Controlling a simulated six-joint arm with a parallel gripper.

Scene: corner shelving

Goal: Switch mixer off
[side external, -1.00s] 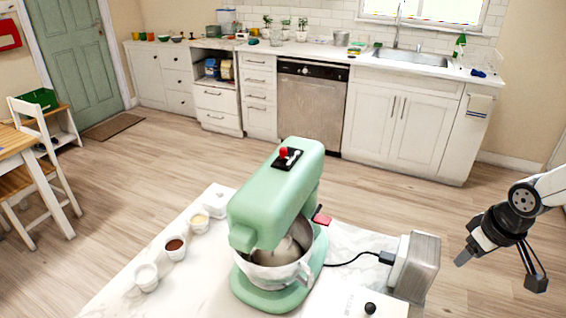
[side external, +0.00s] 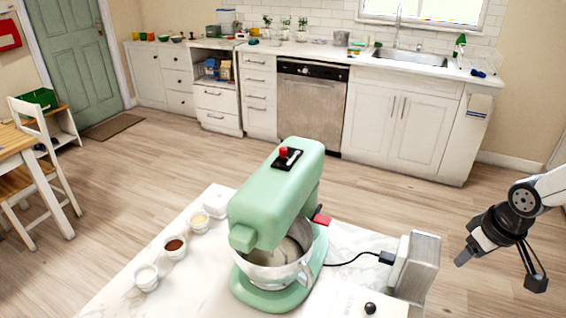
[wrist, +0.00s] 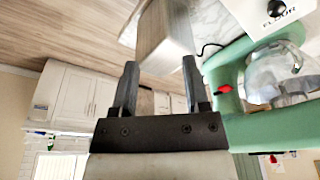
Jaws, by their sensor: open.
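The mint-green stand mixer (side external: 275,195) stands on the marble counter. A red knob (side external: 284,152) sits on a black plate on top of its head, and a red lever (side external: 322,219) sticks out at its side. Its metal bowl (side external: 270,272) is under the head. My gripper (side external: 500,270) is at the far right, open and empty, well apart from the mixer. In the wrist view, the open jaws (wrist: 160,63) hold nothing. The mixer (wrist: 236,75) is to their right, with the red lever (wrist: 224,89) showing.
A grey metallic box (side external: 424,265) with a plugged-in black cord stands between mixer and gripper. A white canister with a black knob (side external: 370,308) is in front. Small bowls, including one of brown powder (side external: 174,245), line the counter's left.

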